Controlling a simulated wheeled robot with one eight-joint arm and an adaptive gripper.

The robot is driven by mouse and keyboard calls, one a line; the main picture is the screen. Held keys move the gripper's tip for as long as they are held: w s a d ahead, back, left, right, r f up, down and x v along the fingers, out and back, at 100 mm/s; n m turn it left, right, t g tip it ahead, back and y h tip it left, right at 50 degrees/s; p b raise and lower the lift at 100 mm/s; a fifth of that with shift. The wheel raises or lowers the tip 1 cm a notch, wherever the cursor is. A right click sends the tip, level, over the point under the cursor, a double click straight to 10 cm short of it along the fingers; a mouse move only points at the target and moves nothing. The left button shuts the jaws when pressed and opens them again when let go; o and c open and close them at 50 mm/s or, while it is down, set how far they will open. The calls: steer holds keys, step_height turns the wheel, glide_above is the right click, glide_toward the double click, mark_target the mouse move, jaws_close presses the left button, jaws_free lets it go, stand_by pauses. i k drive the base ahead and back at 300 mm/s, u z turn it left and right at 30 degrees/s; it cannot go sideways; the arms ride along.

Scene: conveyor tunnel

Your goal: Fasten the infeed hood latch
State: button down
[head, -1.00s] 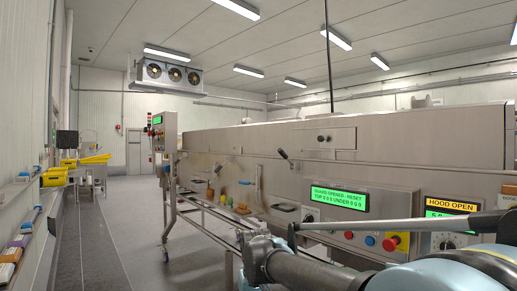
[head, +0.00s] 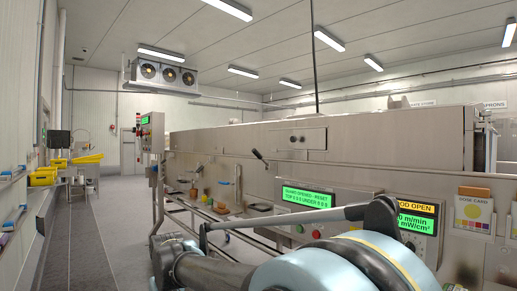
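The long steel tunnel hood (head: 380,139) runs across the head view. A lever with a dark knob (head: 259,156) sticks out at a tilt from its front; I cannot tell whether this is the infeed hood latch. A plate with two dark knobs (head: 297,139) sits higher up. A yellow display (head: 415,208) reads hood open, partly hidden by my arm. My arm crosses the lower foreground. Its far end, at my gripper (head: 168,256), is in front of the machine's lower frame; its fingers cannot be made out.
A grey aisle floor (head: 85,225) runs clear along the left. Yellow bins (head: 45,176) and shelves line the left wall. A dose card (head: 473,213) hangs on the machine at right. Small items sit on a ledge (head: 205,208) below the hood.

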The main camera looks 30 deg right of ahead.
mark_target(258, 155)
steer(key=z, duration=0.05)
steer(key=k, duration=0.5)
steer(key=z, duration=0.95)
steer(key=i, duration=0.5)
